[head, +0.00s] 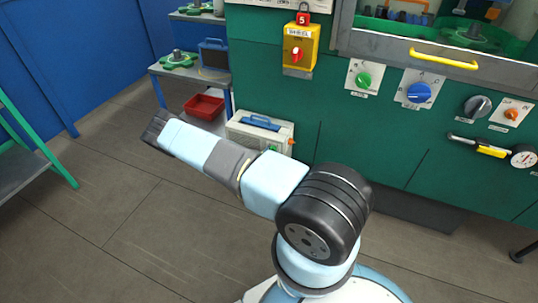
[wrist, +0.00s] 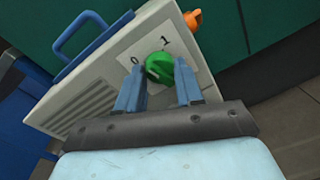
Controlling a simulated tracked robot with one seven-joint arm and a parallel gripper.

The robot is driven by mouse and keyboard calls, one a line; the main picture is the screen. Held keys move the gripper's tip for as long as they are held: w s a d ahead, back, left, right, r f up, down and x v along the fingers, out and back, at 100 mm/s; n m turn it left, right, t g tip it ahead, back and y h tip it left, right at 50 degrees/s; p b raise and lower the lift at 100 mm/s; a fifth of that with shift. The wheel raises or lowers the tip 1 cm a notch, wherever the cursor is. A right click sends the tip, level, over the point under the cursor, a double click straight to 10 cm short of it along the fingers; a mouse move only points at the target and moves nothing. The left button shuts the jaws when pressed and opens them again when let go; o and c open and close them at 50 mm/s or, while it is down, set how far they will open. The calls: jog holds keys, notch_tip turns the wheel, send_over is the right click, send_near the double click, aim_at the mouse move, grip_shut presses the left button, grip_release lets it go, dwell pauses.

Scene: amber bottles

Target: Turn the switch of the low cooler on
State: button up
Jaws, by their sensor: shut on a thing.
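The low cooler (head: 259,133) is a pale box with a blue carrying handle, low against the green cabinet in the head view. In the wrist view the cooler (wrist: 100,95) appears tilted, with a slatted vent on its face. Its green round switch (wrist: 158,66) sits on a white plate marked 0 and 1. My gripper (wrist: 160,67) is shut on the switch, with one blue finger on either side. I cannot tell clearly which mark the switch points to.
An orange part (wrist: 193,19) sticks out at the cooler's edge near my gripper. A red tray (head: 204,106) lies on a shelf left of the cooler. Green (head: 363,79) and blue (head: 419,93) knobs are on the cabinet. The floor (head: 125,215) at left is clear.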

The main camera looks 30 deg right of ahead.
jog(key=m, duration=0.6)
jog(key=shift+s+d+r, duration=0.1)
jog(key=shift+s+d, duration=0.1)
jog(key=shift+d, duration=0.15)
jog(key=m, duration=0.4)
jog(key=shift+s+y, duration=0.1)
jog(key=shift+y, duration=0.2)
jog(key=shift+m, duration=0.7)
jog(key=shift+s+f, duration=0.1)
jog(key=shift+f, duration=0.15)
jog(key=o, duration=0.7)
jog(key=shift+a, duration=0.1)
jog(key=o, duration=0.3)
jog(key=shift+w+r+t, duration=0.1)
jog(key=shift+w+t, duration=0.1)
jog(key=shift+t, duration=0.1)
jog(key=shift+o, duration=0.2)
jog(key=shift+a, duration=0.1)
jog(key=v, duration=1.3)
jog(key=shift+s+a, duration=0.25)
jog(key=shift+s, duration=0.05)
